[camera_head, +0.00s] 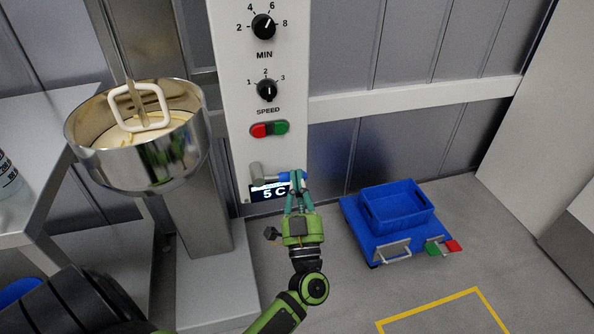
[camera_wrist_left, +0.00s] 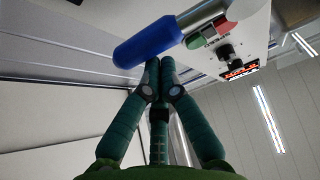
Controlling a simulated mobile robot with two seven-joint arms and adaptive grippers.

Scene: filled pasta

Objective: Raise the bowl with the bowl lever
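The steel bowl (camera_head: 140,165) is at the upper left, on a grey stand, with pale filling and a white mixing paddle in it. The bowl lever has a grey arm (camera_head: 257,174) on the white machine column and a blue handle (camera_wrist_left: 150,42). My green left gripper (camera_head: 297,190) is at the lever's blue handle. My right gripper is not in view.
The column carries two dials, red and green buttons (camera_head: 270,129) and a small display (camera_head: 270,192). A blue crate (camera_head: 398,222) on a blue cart stands right of my gripper. A grey table (camera_head: 45,190) is at the left. Floor at the lower right is clear, with yellow marking.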

